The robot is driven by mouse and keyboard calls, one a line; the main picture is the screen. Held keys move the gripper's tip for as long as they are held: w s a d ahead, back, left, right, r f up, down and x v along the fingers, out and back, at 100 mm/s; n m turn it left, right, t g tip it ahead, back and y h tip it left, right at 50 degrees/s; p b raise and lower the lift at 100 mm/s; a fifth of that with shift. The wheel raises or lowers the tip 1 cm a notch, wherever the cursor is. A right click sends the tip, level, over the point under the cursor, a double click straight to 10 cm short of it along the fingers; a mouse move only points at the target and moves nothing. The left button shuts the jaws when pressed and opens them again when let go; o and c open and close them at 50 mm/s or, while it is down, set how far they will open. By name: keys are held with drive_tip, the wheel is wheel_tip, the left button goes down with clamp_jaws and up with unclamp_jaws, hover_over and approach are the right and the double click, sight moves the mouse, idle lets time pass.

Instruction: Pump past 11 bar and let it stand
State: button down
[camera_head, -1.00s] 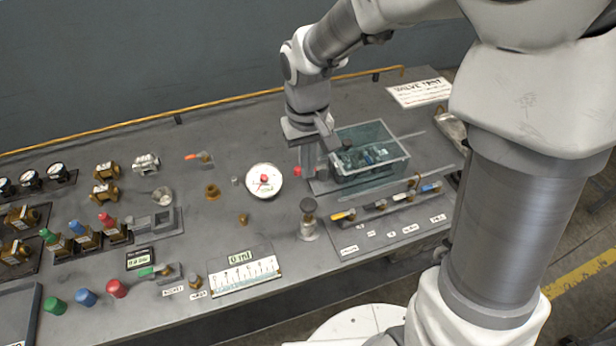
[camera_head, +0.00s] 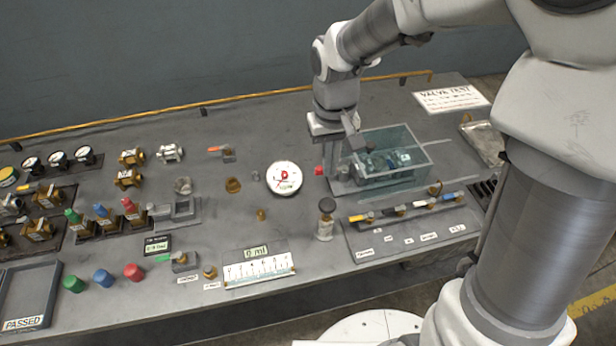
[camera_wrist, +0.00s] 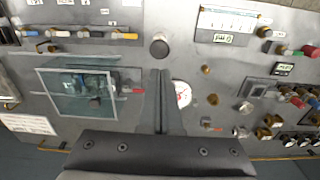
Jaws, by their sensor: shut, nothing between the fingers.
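The hand pump (camera_head: 325,222), a pale upright cylinder with a dark round knob, stands near the front of the bench. Its knob (camera_wrist: 159,44) shows from above in the wrist view, beyond my fingertips. The round white pressure gauge (camera_head: 284,179) with a red needle lies behind and left of the pump; its reading is too small to tell. It also shows in the wrist view (camera_wrist: 182,94), right of my fingers. My gripper (camera_head: 331,173) is shut and empty, between the gauge and the clear tank (camera_head: 420,162), behind the pump and apart from its knob.
A red cap (camera_head: 319,170) sits by the tank. A row of colored-handled valves (camera_head: 405,209) lies right of the pump. A measuring scale (camera_head: 258,269), small display (camera_head: 157,245), several colored caps and a PASSED tray (camera_head: 27,322) are at left. A yellow rail runs along the back.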

sight(328, 204)
drive_tip(key=r+m+b, duration=0.1)
drive_tip(key=m, duration=0.5)
drive_tip(key=r+m+b, duration=0.1)
drive_tip(key=m, duration=0.4)
drive_tip(key=r+m+b, duration=0.1)
drive_tip(key=m, duration=0.5)
drive_tip(key=shift+w+d+r+m+b, duration=0.1)
drive_tip(key=shift+d+r+m+b, duration=0.05)
drive_tip(key=shift+d+m+b, duration=0.15)
wheel_tip(328, 204, down, 14)
drive_tip(key=shift+a+f, duration=0.1)
drive_tip(key=shift+a, duration=0.05)
